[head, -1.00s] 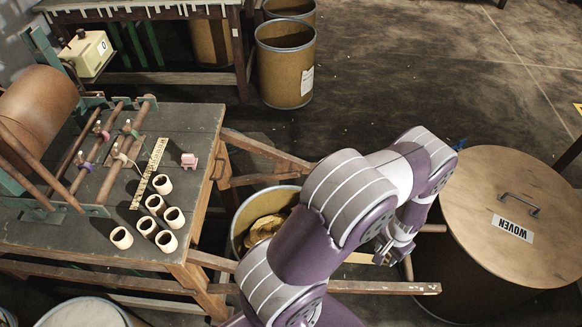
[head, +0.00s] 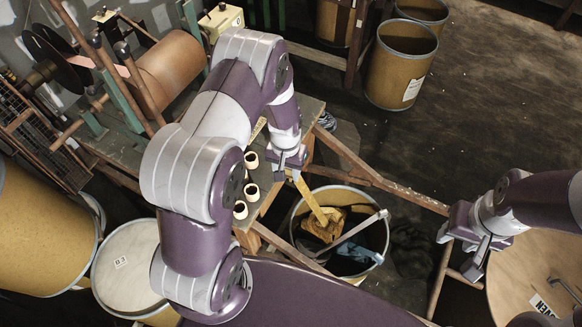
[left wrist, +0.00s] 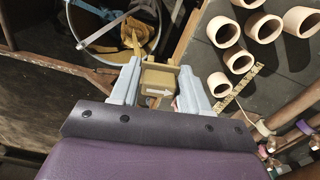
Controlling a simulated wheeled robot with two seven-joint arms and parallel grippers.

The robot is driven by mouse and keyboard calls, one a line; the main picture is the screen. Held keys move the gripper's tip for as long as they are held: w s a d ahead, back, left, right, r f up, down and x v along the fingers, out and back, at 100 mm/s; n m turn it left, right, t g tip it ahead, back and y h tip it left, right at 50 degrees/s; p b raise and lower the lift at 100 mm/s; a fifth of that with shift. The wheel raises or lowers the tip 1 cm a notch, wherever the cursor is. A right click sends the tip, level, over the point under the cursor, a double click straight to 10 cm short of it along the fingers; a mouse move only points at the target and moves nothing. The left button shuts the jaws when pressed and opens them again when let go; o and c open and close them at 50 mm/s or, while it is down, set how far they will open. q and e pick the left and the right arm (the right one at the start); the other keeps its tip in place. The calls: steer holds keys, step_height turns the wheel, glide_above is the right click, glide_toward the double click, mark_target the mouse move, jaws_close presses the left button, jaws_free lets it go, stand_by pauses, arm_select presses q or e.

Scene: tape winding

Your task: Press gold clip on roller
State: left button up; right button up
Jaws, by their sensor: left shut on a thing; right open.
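My left gripper (head: 288,162) is over the near right edge of the work table (head: 318,108). In the left wrist view its two pale jaws (left wrist: 156,84) are shut on a gold block-like clip (left wrist: 160,78) with a white arrow on it. A bit of pink shows just behind the right jaw. Brown rollers (left wrist: 291,117) with small clamps on them lie at the lower right of that view, apart from the gripper. In the head view my left arm hides these rollers. My right gripper (head: 470,243) is open and empty at the right, near a round wooden lid.
Several cream tubes (left wrist: 262,27) and a printed strip (left wrist: 228,103) lie on the table. A bin (head: 352,272) holding yellow cloth stands beside the table. A large brown drum roll (head: 172,68) is at the back left. The round lid (head: 515,270) is at right.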

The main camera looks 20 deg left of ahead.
arm_select(q)
steer(key=a+r+p, duration=0.2)
steer(key=a+r, duration=0.3)
steer(key=a, duration=0.2)
steer(key=w+a+r+p, duration=0.1)
steer(key=a+r, duration=0.3)
steer(key=a, duration=0.4)
steer(key=shift+w+r+p, duration=0.2)
steer(key=shift+r+p, duration=0.2)
steer(key=shift+p, duration=0.35)
steer(key=shift+a, duration=0.1)
